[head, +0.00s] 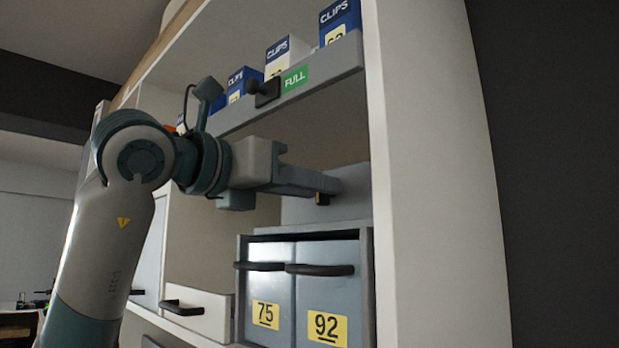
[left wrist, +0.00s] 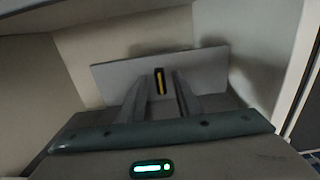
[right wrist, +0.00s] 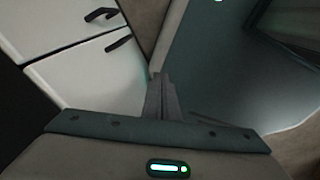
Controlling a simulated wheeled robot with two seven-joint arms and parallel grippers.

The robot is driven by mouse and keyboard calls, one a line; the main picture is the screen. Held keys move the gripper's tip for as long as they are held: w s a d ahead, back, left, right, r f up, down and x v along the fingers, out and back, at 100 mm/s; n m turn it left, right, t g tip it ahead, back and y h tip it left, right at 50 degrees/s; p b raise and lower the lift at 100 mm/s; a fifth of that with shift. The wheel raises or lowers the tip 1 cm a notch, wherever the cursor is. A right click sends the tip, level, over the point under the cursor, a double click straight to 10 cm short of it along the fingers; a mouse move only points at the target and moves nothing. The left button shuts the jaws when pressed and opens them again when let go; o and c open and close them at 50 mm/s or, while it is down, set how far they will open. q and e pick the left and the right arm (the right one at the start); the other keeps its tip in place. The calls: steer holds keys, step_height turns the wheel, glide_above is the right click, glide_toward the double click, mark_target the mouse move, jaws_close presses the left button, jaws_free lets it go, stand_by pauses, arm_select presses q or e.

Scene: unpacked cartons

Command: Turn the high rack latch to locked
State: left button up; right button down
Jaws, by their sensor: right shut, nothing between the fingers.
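A small black piece with a yellow stripe, which looks like the latch (left wrist: 159,82), stands upright on a grey plate (left wrist: 110,78) in the left wrist view. In the head view it shows small and partly hidden (head: 322,199) by my left fingers. My left gripper (head: 328,187) reaches into the rack bay above the grey drawers. In the left wrist view its fingers (left wrist: 159,84) are apart, one on each side of the black piece, with gaps visible. Contact cannot be told. No lock marking is readable. My right gripper (right wrist: 160,78) is shut and empty, away from the latch.
A shelf lip (head: 300,83) with CLIPS boxes, a green FULL label (head: 295,78) and a black knob (head: 266,92) lies above my left gripper. Drawers 75 (head: 265,312) and 92 (head: 327,325) are below. The rack's upright (head: 425,180) stands right. White drawers (right wrist: 85,75) are near my right gripper.

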arm_select(q)
jaws_close()
